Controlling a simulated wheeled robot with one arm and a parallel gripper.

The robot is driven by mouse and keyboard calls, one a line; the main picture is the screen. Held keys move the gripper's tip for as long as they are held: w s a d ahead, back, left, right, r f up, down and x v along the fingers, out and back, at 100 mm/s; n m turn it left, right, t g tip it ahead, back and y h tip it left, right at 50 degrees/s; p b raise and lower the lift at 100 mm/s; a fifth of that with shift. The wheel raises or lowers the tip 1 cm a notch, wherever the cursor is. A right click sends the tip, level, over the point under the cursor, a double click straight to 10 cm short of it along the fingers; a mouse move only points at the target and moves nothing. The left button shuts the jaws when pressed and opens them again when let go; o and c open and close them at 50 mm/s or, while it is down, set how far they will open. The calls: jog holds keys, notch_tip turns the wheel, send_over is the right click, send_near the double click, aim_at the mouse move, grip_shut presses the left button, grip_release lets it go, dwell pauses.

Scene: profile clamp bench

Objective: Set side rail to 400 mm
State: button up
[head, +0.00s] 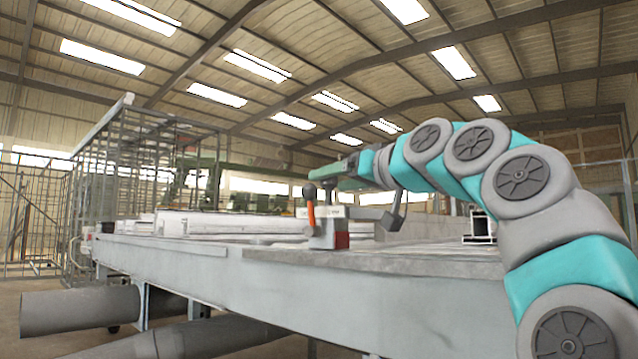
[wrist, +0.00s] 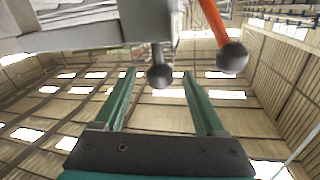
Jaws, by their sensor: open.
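In the head view a grey clamp block (head: 326,232) with a red side face stands at the bench's near edge. It carries an orange lever (head: 310,216) and dark ball knobs. My gripper (head: 328,173) is level above the block, its green fingers pointing left near the upper knob (head: 309,192). In the wrist view my gripper (wrist: 159,90) is open. A dark ball knob (wrist: 159,76) on a grey stem shows between the fingertips; contact cannot be told. The orange lever (wrist: 215,20) with its own knob (wrist: 233,57) is to the right. I cannot single out the side rail.
The long grey bench (head: 220,270) runs across the head view. Pale profiles (head: 220,224) lie on its top, left of the clamp. A dark-edged profile piece (head: 481,228) stands at right. A wire cage (head: 130,170) stands at left, and large pipes (head: 80,308) lie below the bench.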

jog(key=p+x, duration=0.1)
jog(key=x, duration=0.3)
jog(key=shift+w+a+r, duration=0.1)
jog(key=shift+w+r, duration=0.05)
jog(key=shift+w, duration=0.05)
jog(key=shift+w+a, duration=0.3)
grip_shut()
dwell(0.4)
dwell(0.8)
